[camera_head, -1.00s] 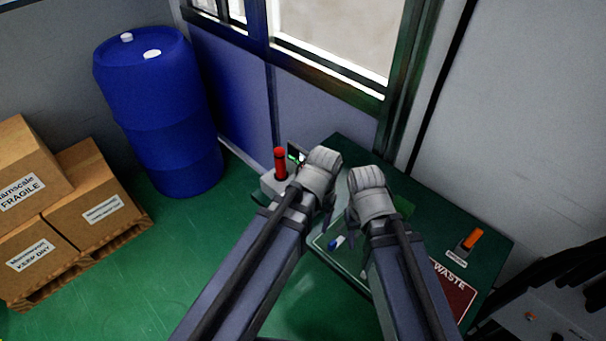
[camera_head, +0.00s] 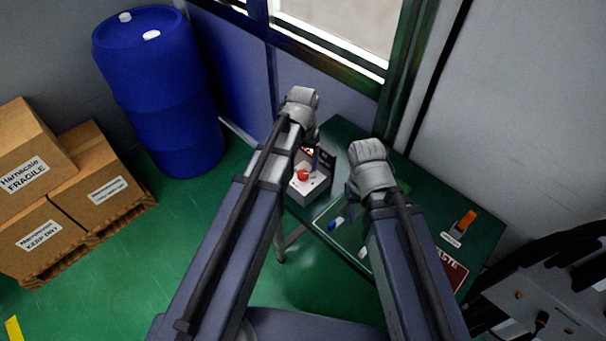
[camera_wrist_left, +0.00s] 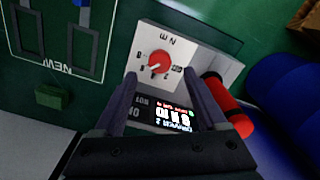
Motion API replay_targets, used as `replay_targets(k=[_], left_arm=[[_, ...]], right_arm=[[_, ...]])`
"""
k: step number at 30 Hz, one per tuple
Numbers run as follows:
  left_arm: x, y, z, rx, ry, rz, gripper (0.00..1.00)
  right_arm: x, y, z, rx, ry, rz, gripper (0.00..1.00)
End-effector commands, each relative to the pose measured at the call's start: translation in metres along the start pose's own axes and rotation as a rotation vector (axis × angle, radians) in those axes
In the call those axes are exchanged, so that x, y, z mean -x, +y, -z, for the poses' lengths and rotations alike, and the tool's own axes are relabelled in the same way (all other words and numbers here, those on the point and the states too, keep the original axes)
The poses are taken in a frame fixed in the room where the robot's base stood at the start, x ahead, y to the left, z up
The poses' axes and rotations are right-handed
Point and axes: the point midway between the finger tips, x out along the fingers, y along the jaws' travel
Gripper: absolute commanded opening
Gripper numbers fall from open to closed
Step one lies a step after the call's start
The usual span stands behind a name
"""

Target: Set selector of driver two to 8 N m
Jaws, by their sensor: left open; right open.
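The driver two unit is a pale box (camera_head: 318,186) on the green table, with a round red selector knob (camera_head: 303,175). In the left wrist view the knob (camera_wrist_left: 159,63) sits on a white face with printed numbers and "N m", upside down. Its pointer aims to the lower left there; the exact number is too small to tell. A lit display (camera_wrist_left: 173,115) reads "DRIVER 2"; its value is unclear. My left gripper (camera_wrist_left: 160,76) is open, with the knob just beyond and between its fingertips, apparently untouched. My right gripper (camera_head: 352,192) is open and empty over the table.
A red cylindrical handle (camera_wrist_left: 228,103) lies close beside my left gripper's right finger. A green mat area with a blue-ended tool (camera_head: 336,223) is to the right of the unit. An orange-handled item (camera_head: 466,221) stands farther right. A blue barrel (camera_head: 160,95) and boxes are at left.

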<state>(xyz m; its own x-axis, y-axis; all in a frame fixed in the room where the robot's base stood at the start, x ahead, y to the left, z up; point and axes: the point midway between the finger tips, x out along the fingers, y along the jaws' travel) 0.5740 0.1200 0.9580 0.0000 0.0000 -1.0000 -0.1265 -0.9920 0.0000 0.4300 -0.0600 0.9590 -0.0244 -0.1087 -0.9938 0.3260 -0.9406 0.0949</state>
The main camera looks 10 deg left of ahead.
Motion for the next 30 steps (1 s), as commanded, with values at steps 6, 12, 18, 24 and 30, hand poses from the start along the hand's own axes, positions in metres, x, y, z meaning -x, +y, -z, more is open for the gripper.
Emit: replay_targets(k=[6, 12, 18, 24, 30], left_arm=[[-0.036, 0.0, 0.0, 0.0, 0.0, 0.0, 0.74], [-0.049, 0.0, 0.0, 0.0, 0.0, 0.0, 0.74], [-0.049, 0.0, 0.0, 0.0, 0.0, 0.0, 0.74], [-0.049, 0.0, 0.0, 0.0, 0.0, 0.0, 0.63], [-0.049, 0.0, 0.0, 0.0, 0.0, 0.0, 0.41]], right_arm=[[-0.036, -0.003, 0.002, 0.0, 0.0, 0.0, 0.5], [-0.049, -0.005, 0.003, 0.0, 0.0, 0.0, 0.5], [-0.048, -0.005, 0.003, 0.0, 0.0, 0.0, 0.5], [-0.048, -0.005, 0.003, 0.0, 0.0, 0.0, 0.5], [-0.048, -0.005, 0.003, 0.0, 0.0, 0.0, 0.5]])
